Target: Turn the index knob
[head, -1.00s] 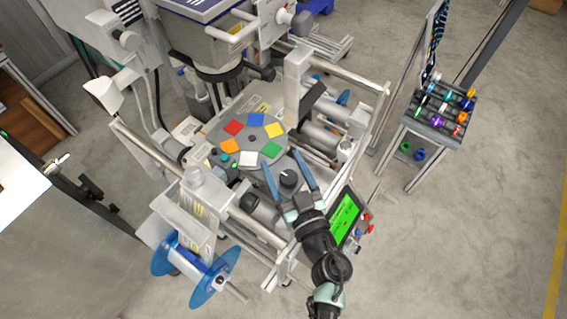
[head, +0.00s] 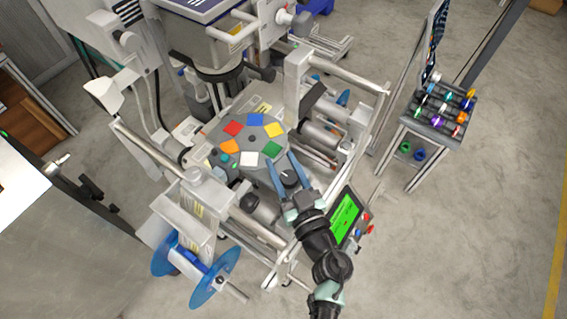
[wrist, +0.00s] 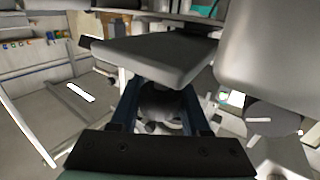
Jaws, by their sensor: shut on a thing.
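The index knob (head: 289,179) is a dark round knob on the machine, in front of the grey plate (head: 233,126) with coloured squares. My gripper (head: 285,162) reaches over it from the front right, with one blue finger on each side, and is shut on it. In the wrist view the dark knob (wrist: 160,103) sits between the two fingers of my gripper (wrist: 161,92). The gripper's own body hides part of the knob in the head view.
A screen with a green display (head: 344,213) and red buttons stands right of my wrist. Metal rails (head: 262,232) run along the machine's front. A blue reel (head: 210,284) hangs at the front left. A small rack (head: 433,130) stands right, with clear floor around it.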

